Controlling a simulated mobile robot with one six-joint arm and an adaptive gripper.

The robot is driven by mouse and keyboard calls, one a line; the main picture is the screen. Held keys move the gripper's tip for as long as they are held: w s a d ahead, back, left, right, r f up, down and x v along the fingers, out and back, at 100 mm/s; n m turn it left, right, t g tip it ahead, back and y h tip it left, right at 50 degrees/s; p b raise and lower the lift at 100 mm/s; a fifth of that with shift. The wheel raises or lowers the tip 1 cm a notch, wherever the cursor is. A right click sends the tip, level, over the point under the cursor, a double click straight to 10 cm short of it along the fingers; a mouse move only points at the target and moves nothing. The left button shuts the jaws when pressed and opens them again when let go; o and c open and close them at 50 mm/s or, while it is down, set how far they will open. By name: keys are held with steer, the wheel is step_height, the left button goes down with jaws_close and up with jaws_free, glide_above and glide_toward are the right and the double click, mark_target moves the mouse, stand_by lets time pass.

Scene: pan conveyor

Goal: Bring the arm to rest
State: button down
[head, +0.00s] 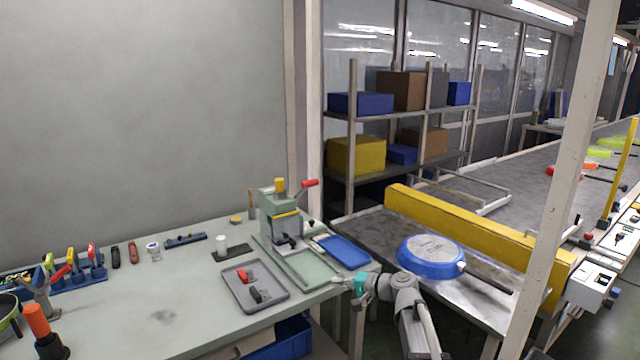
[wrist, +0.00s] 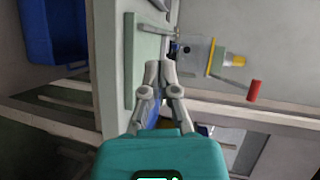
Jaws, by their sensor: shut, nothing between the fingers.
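My gripper (head: 340,281) is at the right front edge of the workbench in the head view, beside the green fixture plate. Its teal body and grey fingers fill the lower middle of the wrist view (wrist: 160,68). The fingertips are together with nothing between them. My arm comes up from the lower right, bent, in front of the gap between bench and conveyor.
The workbench (head: 170,300) carries a press (head: 282,220) with a red handle, a grey tray (head: 232,302) and a blue tray (head: 345,251). A blue pan (head: 430,268) lies upside down on the conveyor end, near my arm. A white post (head: 565,150) stands at right.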

steer(key=s+d+f+n+g+h, duration=0.35)
steer(key=s+f+g+h, duration=0.2)
steer(key=s+f, duration=0.6)
steer(key=s+d+f+n+g+h, duration=0.2)
steer(key=s+d+f+h, duration=0.1)
steer(key=s+d+h, duration=0.65)
step_height(320, 180, up, 17)
steer(key=s+a+y+p, duration=0.1)
steer(key=p, duration=1.5)
steer(key=shift+s+f, duration=0.15)
steer(key=shift+s, duration=0.25)
